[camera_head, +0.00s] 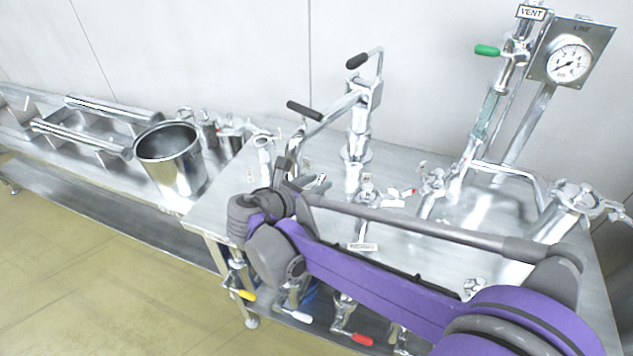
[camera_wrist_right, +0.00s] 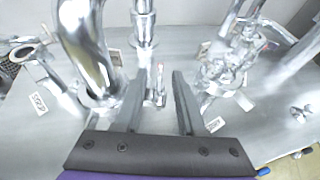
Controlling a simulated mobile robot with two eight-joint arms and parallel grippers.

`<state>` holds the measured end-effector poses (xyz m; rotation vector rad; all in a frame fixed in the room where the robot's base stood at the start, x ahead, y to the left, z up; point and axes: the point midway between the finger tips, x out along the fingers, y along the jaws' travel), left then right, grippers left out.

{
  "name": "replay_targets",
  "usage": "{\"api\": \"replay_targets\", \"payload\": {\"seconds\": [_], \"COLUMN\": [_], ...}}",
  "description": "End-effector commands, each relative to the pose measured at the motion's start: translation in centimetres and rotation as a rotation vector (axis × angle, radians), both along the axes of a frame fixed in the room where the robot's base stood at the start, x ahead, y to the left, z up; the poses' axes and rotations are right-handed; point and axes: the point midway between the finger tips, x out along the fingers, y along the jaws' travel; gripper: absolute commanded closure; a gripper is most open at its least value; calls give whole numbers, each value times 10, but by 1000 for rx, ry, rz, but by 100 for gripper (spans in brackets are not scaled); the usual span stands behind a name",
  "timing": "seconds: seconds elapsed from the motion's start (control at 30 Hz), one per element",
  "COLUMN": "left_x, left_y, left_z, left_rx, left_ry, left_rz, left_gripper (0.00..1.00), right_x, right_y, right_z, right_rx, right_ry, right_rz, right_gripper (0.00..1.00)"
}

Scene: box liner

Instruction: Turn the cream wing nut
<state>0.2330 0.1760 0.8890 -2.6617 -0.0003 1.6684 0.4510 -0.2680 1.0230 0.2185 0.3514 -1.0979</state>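My right arm reaches in from the right in the head view, and its gripper (camera_head: 291,172) is over the left part of the metal bench, partly hidden by its own wrist. In the right wrist view the gripper (camera_wrist_right: 160,75) is open, with its two dark fingers apart. A small metal clamp fitting with a pale part (camera_wrist_right: 157,95) shows between the fingers. I cannot tell whether this is the cream wing nut, or whether a finger touches it. The glare washes out its colour. My left gripper is not in view.
A thick curved pipe (camera_wrist_right: 92,45) stands close left of the fingers, and a clamped fitting (camera_wrist_right: 222,72) stands to their right. A black-handled lever valve (camera_head: 360,95) rises behind the gripper. A steel pot (camera_head: 170,160) stands at left. A gauge (camera_head: 569,63) is at upper right.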

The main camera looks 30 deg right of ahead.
Motion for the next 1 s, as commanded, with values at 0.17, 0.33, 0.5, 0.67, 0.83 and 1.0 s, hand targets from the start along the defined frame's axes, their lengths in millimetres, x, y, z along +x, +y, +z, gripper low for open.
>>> {"api": "replay_targets", "payload": {"seconds": [0.17,0.33,0.5,0.67,0.83,1.0], "left_x": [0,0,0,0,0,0], "left_y": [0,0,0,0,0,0], "left_z": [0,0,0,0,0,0], "left_rx": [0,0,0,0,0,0], "left_ry": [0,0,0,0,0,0], "left_rz": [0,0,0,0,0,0], "left_gripper": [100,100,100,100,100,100], "right_x": [1,1,1,1,1,1], "right_y": [-3,-3,-2,-2,-2,-2], "right_z": [-1,-1,-1,-1,-1,-1], "right_rx": [0,0,0,0,0,0], "right_ry": [0,0,0,0,0,0], "right_rz": [0,1,0,0,0,-17], "right_gripper": [61,67,97,100,100,100]}}
